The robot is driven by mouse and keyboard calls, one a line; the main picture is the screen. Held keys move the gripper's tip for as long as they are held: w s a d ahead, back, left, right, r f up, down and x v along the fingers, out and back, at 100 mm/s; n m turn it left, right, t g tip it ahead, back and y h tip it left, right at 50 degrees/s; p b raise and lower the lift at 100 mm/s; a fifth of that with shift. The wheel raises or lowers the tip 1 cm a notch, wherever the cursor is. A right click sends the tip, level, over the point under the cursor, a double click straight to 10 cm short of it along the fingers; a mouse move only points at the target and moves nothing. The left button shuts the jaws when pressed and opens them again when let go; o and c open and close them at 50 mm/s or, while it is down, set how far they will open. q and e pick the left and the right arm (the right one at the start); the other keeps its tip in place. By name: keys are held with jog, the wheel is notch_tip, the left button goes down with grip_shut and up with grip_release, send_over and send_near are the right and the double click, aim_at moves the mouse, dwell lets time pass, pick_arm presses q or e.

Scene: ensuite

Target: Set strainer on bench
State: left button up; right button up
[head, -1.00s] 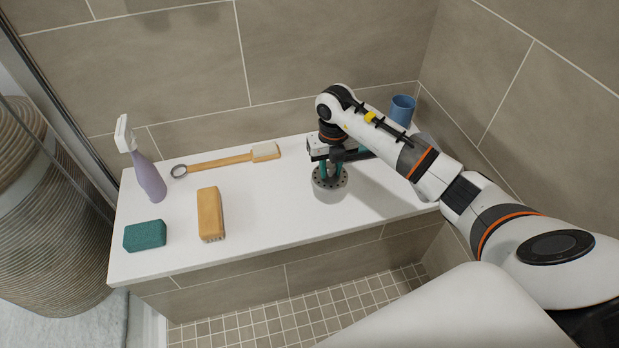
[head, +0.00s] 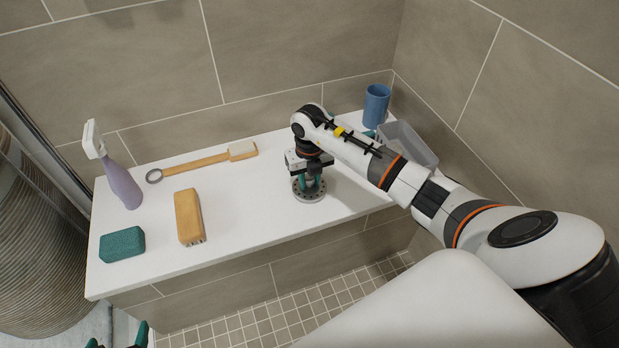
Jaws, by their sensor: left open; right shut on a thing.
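The strainer (head: 310,194) is a grey round disc with small holes around its rim. It lies level at the front middle of the white bench (head: 250,205), at or very near the surface; I cannot tell whether it touches. My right gripper (head: 310,184) points down from above and is shut on the strainer's middle, its teal fingers partly hidden by the wrist. My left gripper (head: 119,340) shows only its teal fingertips at the bottom left edge, apart and empty, in front of the bench.
A blue cup (head: 376,106) and grey tray (head: 408,146) are at the right, the tray partly behind my arm.

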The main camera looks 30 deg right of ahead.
jog(key=o, duration=1.1)
